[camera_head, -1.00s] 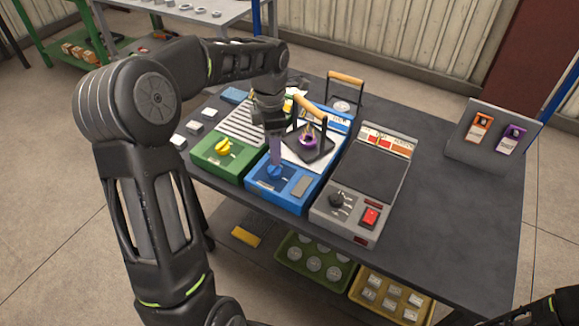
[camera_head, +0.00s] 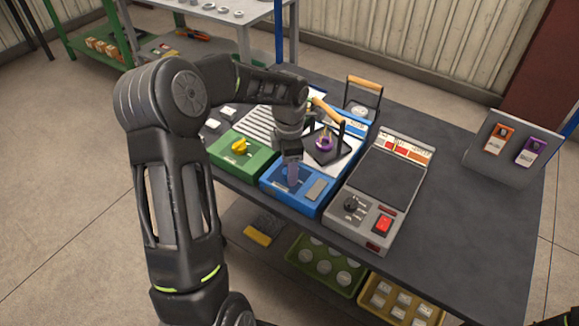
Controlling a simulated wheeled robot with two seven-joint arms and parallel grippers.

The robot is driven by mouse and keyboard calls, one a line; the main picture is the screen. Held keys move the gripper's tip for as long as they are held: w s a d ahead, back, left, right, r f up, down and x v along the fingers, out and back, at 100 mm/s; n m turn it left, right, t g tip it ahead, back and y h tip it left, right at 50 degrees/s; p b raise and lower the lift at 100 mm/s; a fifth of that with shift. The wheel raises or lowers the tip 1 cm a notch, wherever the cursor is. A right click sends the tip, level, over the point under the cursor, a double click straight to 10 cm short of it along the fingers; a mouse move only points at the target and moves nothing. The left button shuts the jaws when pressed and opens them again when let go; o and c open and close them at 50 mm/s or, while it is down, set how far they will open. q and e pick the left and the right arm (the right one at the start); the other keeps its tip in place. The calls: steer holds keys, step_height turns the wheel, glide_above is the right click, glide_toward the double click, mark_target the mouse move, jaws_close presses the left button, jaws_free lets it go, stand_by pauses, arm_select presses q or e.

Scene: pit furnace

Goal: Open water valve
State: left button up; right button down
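The blue unit (camera_head: 310,204) stands on the dark table between a green unit and a grey one. Its blue round valve knob is mostly hidden now behind my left gripper (camera_head: 291,180). My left arm reaches in from the left, and the gripper points down with its fingertips at the knob. I cannot tell whether the fingers are closed on the knob or only around it. A yellow knob (camera_head: 240,146) sits on the green unit (camera_head: 230,158).
The grey unit (camera_head: 378,185) has a black dial (camera_head: 351,204) and a red switch (camera_head: 383,224). A purple ring on a black stand (camera_head: 325,143) and wooden-handled tools (camera_head: 364,86) are close behind my gripper. The table's right side is clear up to a stand with orange and purple tags (camera_head: 512,152).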

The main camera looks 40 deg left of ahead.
arm_select(q)
steer(key=shift+f, duration=0.2)
steer(key=shift+c, duration=0.4)
jaws_close()
